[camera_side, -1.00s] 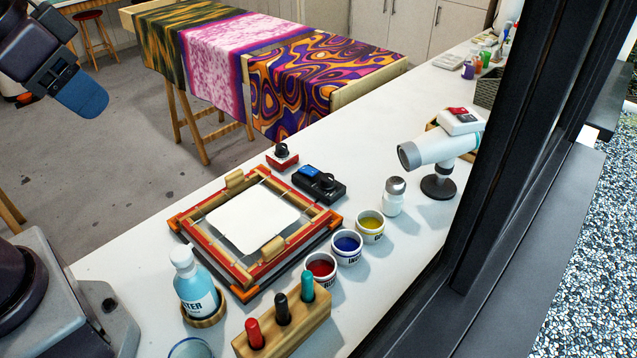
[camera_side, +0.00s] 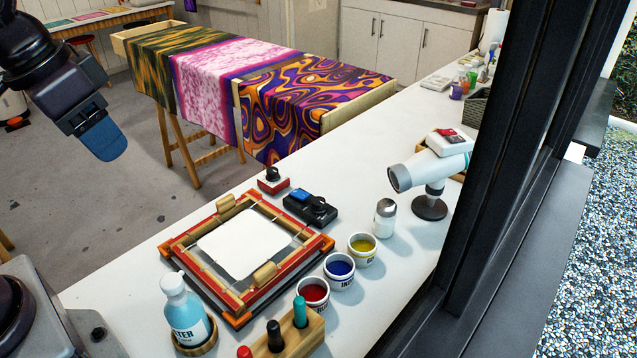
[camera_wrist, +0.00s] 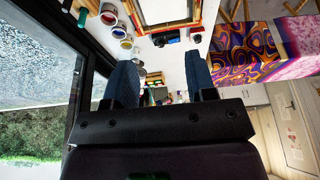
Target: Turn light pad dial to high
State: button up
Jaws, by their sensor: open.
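A black control box (camera_side: 310,208) with a blue part and a dark knob lies on the white table, behind the framed white silk (camera_side: 243,244). A smaller red-and-white box (camera_side: 273,180) with a black knob stands just left of it. I cannot read either knob's setting. In the wrist view the black box (camera_wrist: 166,38) and the red box (camera_wrist: 196,38) show near the top. My gripper (camera_side: 108,150) hangs at the upper left, well apart from both boxes. Its blue fingers (camera_wrist: 160,60) are spread and empty.
Dye pots, including a blue one (camera_side: 339,267), stand right of the frame. A water bottle (camera_side: 184,308) and a wooden tool block (camera_side: 290,334) are in front. A shaker (camera_side: 385,218) and a white dryer (camera_side: 430,175) stand right. A dark window post (camera_side: 515,150) borders the table.

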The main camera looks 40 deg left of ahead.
jog(key=w+d+f+m+g, duration=0.15)
jog(key=w+f, duration=0.25)
jog(key=w, duration=0.5)
jog(key=w+d+f+m+g, duration=0.1)
jog(key=w+f+m+g, duration=0.2)
jog(key=w, duration=0.6)
jog(key=w+f+m, duration=0.2)
jog(key=w+f, duration=0.2)
jog(key=f, duration=0.2)
jog(key=w+d+f+m, duration=0.1)
jog(key=w+f+m, duration=0.2)
jog(key=f, duration=0.3)
jog(key=w+f+m, duration=0.3)
jog(key=w+f, duration=0.2)
jog(key=f, duration=0.1)
jog(key=shift+w+d, duration=0.1)
jog(key=shift+d, duration=0.3)
jog(key=shift+w+f+m, duration=0.45)
jog(key=shift+w+m, duration=0.2)
jog(key=shift+w, duration=0.1)
jog(key=w+r+m+t, duration=0.1)
jog(key=w+r+m, duration=0.1)
jog(key=shift+w+r+m, duration=0.1)
jog(key=shift+w+m, duration=0.2)
jog(key=shift+w, duration=0.1)
jog(key=shift+s+m, duration=0.1)
jog(key=shift+m, duration=0.5)
jog(key=shift+f, duration=2.5)
